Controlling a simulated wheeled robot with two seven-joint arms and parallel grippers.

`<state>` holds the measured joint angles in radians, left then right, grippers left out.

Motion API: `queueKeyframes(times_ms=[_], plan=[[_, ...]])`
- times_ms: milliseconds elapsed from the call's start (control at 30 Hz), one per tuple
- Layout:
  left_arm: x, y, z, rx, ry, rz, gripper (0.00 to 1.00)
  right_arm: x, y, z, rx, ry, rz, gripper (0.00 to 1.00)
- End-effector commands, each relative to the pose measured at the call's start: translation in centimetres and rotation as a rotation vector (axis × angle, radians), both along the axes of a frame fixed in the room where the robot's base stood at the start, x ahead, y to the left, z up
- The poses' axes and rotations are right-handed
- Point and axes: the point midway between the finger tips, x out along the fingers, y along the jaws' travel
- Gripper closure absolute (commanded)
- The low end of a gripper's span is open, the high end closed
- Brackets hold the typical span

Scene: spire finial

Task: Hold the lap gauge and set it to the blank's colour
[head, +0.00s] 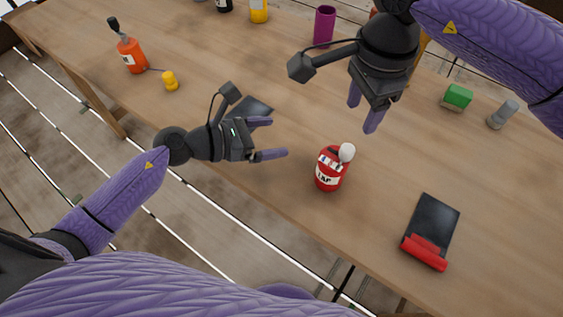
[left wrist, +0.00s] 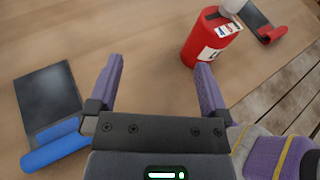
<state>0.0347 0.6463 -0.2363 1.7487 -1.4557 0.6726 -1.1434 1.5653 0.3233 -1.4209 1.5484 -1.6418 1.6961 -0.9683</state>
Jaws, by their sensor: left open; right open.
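The lap gauge (head: 330,170) is a red can with a white label and a pale knob on top. It stands upright on the table, and in the left wrist view the red gauge (left wrist: 207,45) is beyond the right finger. My left gripper (head: 278,137) is open and empty, to the left of the gauge with its fingers pointing towards it. My right gripper (head: 362,116) is open and empty, above the table and behind the gauge. I cannot tell which thing is the blank; the gauge's setting is too small to read.
A dark plate with a red bar (head: 431,230) lies front right. A dark plate with a blue bar (left wrist: 50,100) lies by my left gripper. An orange bottle (head: 131,55), yellow knob-like piece (head: 170,81), purple cup (head: 324,25), green block (head: 457,97) and grey piece (head: 502,115) stand around.

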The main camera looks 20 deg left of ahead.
Motion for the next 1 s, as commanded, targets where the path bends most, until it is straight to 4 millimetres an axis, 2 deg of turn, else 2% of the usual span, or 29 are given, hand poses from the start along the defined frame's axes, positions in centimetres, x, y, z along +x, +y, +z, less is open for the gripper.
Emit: queueKeyframes(times_ms=[33, 100, 233, 600, 800, 1000], plan=[[-0.9, -1.9, -0.1, 0.014, -0.004, -0.077, 0.00, 0.0, 0.0, 0.0, 0.000, 0.000, 0.000, 0.41], [-2.6, -3.4, -1.2, 0.048, 0.001, -0.160, 0.00, 0.0, 0.0, 0.0, 0.000, 0.000, 0.000, 0.41], [-3.7, -4.7, -2.3, 0.073, 0.003, -0.224, 0.00, 0.0, 0.0, 0.0, 0.000, 0.000, 0.000, 0.41], [-0.7, -11.1, -5.2, 0.072, 0.005, -0.226, 0.00, 0.0, 0.0, 0.0, 0.000, 0.000, 0.000, 0.41], [0.0, -12.6, -6.0, 0.075, 0.005, -0.225, 0.00, 0.0, 0.0, 0.0, 0.000, 0.000, 0.000, 0.41], [0.0, -12.6, -6.0, 0.076, 0.005, -0.225, 0.00, 0.0, 0.0, 0.0, 0.000, 0.000, 0.000, 0.41]])
